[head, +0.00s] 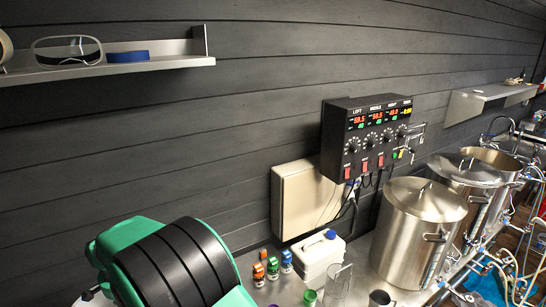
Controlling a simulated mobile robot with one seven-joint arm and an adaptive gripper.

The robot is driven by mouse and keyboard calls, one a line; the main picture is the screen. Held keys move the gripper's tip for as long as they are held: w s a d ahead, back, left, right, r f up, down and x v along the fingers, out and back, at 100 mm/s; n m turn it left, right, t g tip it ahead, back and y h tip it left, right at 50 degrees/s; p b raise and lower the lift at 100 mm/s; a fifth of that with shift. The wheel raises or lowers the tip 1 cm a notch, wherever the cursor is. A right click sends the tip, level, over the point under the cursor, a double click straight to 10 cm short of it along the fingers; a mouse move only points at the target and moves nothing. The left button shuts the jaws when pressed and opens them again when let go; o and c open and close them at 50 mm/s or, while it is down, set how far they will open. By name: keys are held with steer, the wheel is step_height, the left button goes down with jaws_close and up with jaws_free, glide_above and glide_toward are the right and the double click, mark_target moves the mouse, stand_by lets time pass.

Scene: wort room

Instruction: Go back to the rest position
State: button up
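My gripper is not in view, so its opening and anything it may hold are hidden from me. The head view looks down along a dark plank wall (240,110) and a metal worktop (372,278) below it. No object named by the task shows here.
Lidded steel pots (422,225) stand in a row at right, with hoses and pipes beside them. A black control box (365,140) hangs above a beige cabinet (303,200). A white canister (318,255), small colour-capped bottles (272,268) and a clear beaker (338,285) stand nearby. A shelf (110,66) juts out upper left.

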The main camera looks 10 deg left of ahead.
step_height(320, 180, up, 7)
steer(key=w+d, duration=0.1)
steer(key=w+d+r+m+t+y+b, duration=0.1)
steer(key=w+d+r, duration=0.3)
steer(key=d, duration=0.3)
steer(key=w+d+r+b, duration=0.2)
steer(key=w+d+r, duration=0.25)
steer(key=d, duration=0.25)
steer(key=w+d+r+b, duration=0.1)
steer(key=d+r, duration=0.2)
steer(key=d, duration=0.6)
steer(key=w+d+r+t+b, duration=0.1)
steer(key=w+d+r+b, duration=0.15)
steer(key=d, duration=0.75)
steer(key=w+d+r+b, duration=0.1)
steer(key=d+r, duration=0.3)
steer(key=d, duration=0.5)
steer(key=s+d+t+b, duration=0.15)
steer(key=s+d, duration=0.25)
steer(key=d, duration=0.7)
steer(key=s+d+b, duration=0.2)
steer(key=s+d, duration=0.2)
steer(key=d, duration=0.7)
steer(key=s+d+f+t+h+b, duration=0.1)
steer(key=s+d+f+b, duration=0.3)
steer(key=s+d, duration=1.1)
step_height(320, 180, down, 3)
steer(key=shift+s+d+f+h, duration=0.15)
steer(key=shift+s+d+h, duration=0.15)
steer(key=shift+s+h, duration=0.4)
